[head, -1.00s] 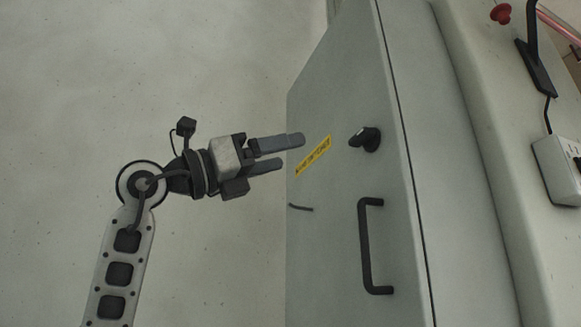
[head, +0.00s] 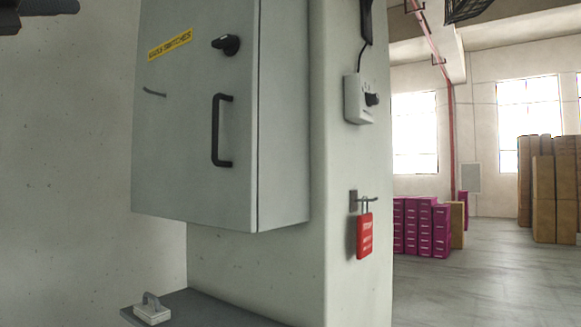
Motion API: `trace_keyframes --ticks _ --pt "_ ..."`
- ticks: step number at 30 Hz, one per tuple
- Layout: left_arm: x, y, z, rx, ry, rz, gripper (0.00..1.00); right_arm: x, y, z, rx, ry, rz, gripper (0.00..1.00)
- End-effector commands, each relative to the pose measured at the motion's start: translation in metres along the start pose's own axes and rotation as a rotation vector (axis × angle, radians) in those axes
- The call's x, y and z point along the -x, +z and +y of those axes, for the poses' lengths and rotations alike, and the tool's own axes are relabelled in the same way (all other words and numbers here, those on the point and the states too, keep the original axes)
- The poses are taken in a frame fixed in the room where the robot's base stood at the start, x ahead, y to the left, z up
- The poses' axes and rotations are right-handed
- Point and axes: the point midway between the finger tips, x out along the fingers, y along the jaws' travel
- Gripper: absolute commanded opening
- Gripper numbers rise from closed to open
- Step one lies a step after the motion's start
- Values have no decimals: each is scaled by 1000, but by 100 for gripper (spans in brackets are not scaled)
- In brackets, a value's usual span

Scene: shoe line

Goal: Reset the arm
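Part of my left arm or gripper (head: 45,6) shows as a dark shape cut off at the top left corner of the head view. Its fingers cannot be made out clearly, so I cannot tell how far apart they are. It is apart from the grey cabinet (head: 185,190), to the left of its door. The cabinet door looks shut. It has a black knob (head: 226,44), a black bar handle (head: 222,130) and a yellow label (head: 170,44). My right gripper is not in view.
A pale block with a handle (head: 152,308) rests on a dark shelf (head: 205,307) below the cabinet. Magenta boxes (head: 425,228) and brown cartons (head: 553,190) stand at right; floor before them is clear.

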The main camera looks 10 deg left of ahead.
Motion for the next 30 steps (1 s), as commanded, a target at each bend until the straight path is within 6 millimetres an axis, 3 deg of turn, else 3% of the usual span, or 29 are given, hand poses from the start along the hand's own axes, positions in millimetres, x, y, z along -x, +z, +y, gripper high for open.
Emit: trace_keyframes --ticks 8,14,17,22,26,30 --pt "-43 -59 -27 95 -159 73 75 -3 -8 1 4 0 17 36" --pt "-74 -118 -54 234 -309 132 75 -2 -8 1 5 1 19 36" --pt "-89 -163 -74 364 -405 168 75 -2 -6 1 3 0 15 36" --pt "-103 -263 -112 768 -567 215 75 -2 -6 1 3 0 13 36" --pt "-98 -336 -127 1158 -592 210 75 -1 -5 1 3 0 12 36" --pt "-79 -418 -128 1598 -489 172 75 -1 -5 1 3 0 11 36"
